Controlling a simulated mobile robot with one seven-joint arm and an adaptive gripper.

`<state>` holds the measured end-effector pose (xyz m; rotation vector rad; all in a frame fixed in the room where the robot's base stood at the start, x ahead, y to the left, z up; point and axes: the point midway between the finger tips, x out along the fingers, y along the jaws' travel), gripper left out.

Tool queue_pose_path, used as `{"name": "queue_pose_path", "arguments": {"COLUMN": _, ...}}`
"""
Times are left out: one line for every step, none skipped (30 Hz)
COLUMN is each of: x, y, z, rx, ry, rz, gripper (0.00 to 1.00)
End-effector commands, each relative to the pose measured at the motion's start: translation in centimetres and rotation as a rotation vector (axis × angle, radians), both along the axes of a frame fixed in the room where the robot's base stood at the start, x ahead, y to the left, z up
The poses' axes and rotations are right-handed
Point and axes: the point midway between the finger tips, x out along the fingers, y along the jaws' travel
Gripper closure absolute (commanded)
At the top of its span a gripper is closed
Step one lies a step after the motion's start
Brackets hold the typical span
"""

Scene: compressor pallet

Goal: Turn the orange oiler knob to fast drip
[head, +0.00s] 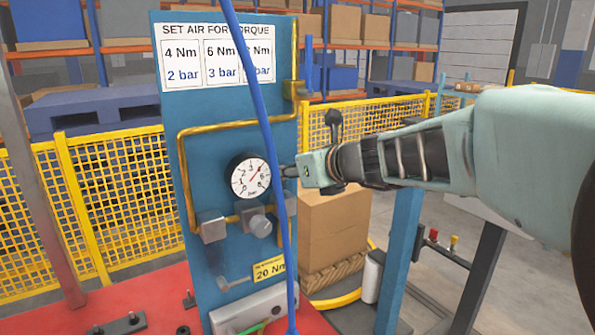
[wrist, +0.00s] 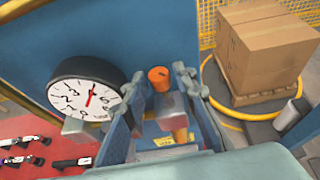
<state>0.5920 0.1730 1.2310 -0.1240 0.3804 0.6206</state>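The orange oiler knob (wrist: 159,79) shows in the wrist view as a short upright cylinder above a grey part, just right of the gauge. My gripper (wrist: 161,88) is open, with a finger on each side of the knob in that view. I cannot tell whether either finger touches it. In the head view my gripper (head: 291,171) points left at the right edge of the blue panel (head: 205,145), right of the pressure gauge (head: 249,177). The knob cannot be made out in the head view.
A blue hose (head: 266,130) hangs in front of the panel. Yellow pipe (head: 183,170) and a grey regulator (head: 256,221) are on the panel. A cardboard box (head: 335,228) stands behind, right of the panel. A red surface (head: 150,300) with small fittings lies below left.

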Motion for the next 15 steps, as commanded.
{"name": "queue_pose_path", "arguments": {"x": -0.01, "y": 0.02, "z": 0.02, "rx": 0.000, "ry": 0.000, "rz": 0.000, "gripper": 0.74}}
{"name": "queue_pose_path", "arguments": {"x": 0.00, "y": 0.01, "z": 0.03, "rx": 0.000, "ry": 0.000, "rz": 0.000, "gripper": 0.74}}
{"name": "queue_pose_path", "arguments": {"x": 0.00, "y": 0.01, "z": 0.03, "rx": 0.000, "ry": 0.000, "rz": 0.000, "gripper": 0.74}}
{"name": "queue_pose_path", "arguments": {"x": 0.00, "y": 0.01, "z": 0.03, "rx": 0.000, "ry": 0.000, "rz": 0.000, "gripper": 0.74}}
{"name": "queue_pose_path", "arguments": {"x": 0.00, "y": 0.01, "z": 0.03, "rx": 0.000, "ry": 0.000, "rz": 0.000, "gripper": 0.74}}
{"name": "queue_pose_path", "arguments": {"x": 0.00, "y": 0.00, "z": 0.03, "rx": 0.000, "ry": 0.000, "rz": 0.000, "gripper": 0.79}}
{"name": "queue_pose_path", "arguments": {"x": 0.00, "y": 0.00, "z": 0.03, "rx": 0.000, "ry": 0.000, "rz": 0.000, "gripper": 0.82}}
{"name": "queue_pose_path", "arguments": {"x": 0.00, "y": 0.00, "z": 0.02, "rx": 0.000, "ry": 0.000, "rz": 0.000, "gripper": 0.85}}
{"name": "queue_pose_path", "arguments": {"x": 0.00, "y": 0.00, "z": 0.02, "rx": 0.000, "ry": 0.000, "rz": 0.000, "gripper": 0.90}}
{"name": "queue_pose_path", "arguments": {"x": 0.00, "y": 0.00, "z": 0.02, "rx": 0.000, "ry": 0.000, "rz": 0.000, "gripper": 0.93}}
{"name": "queue_pose_path", "arguments": {"x": 0.00, "y": 0.00, "z": 0.02, "rx": 0.000, "ry": 0.000, "rz": 0.000, "gripper": 0.96}}
{"name": "queue_pose_path", "arguments": {"x": 0.00, "y": 0.00, "z": 0.02, "rx": 0.000, "ry": 0.000, "rz": 0.000, "gripper": 1.00}}
{"name": "queue_pose_path", "arguments": {"x": 0.00, "y": 0.00, "z": 0.02, "rx": 0.000, "ry": 0.000, "rz": 0.000, "gripper": 1.00}}
{"name": "queue_pose_path", "arguments": {"x": 0.00, "y": 0.00, "z": 0.01, "rx": 0.000, "ry": 0.000, "rz": 0.000, "gripper": 1.00}}
{"name": "queue_pose_path", "arguments": {"x": 0.00, "y": 0.00, "z": 0.01, "rx": 0.000, "ry": 0.000, "rz": 0.001, "gripper": 1.00}}
